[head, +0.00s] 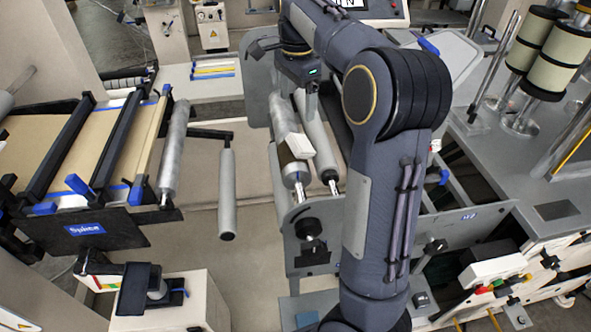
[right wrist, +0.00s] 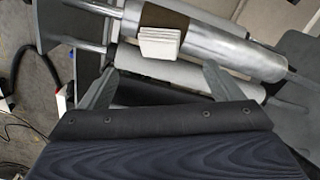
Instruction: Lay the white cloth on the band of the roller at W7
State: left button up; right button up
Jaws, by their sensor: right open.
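The white cloth (head: 299,145) is a small folded pad with layered edges. It lies against the brown band (head: 284,155) of a grey roller (head: 281,116). In the right wrist view the cloth (right wrist: 160,43) rests over the near side of the brown band (right wrist: 163,18), with nothing gripping it. My right gripper (right wrist: 157,86) is open and empty, its two fingers spread apart on the near side of the cloth. In the head view my right arm partly hides that gripper. My left gripper is not in view.
A second grey roller (head: 316,137) runs close beside the banded one. A splice table (head: 104,231) stands at left, and a loose grey roller (head: 227,190) hangs between. Cream reels (head: 560,58) stand at upper right.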

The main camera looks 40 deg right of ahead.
jog(key=s+a+f+n+t+y, duration=0.2)
jog(key=s+a+f+n, duration=0.3)
jog(key=s+a+n, duration=0.3)
jog(key=s+a+f+n+t+y, duration=0.1)
jog(key=s+a+f+n+t, duration=0.2)
jog(key=s+a+n, duration=0.6)
jog(key=s+a+f, duration=0.2)
jog(key=s, duration=0.5)
jog(key=shift+a+n+t+y, duration=0.15)
jog(key=shift+n+t+y, duration=0.15)
jog(key=shift+t+y, duration=0.1)
jog(key=shift+f, duration=0.1)
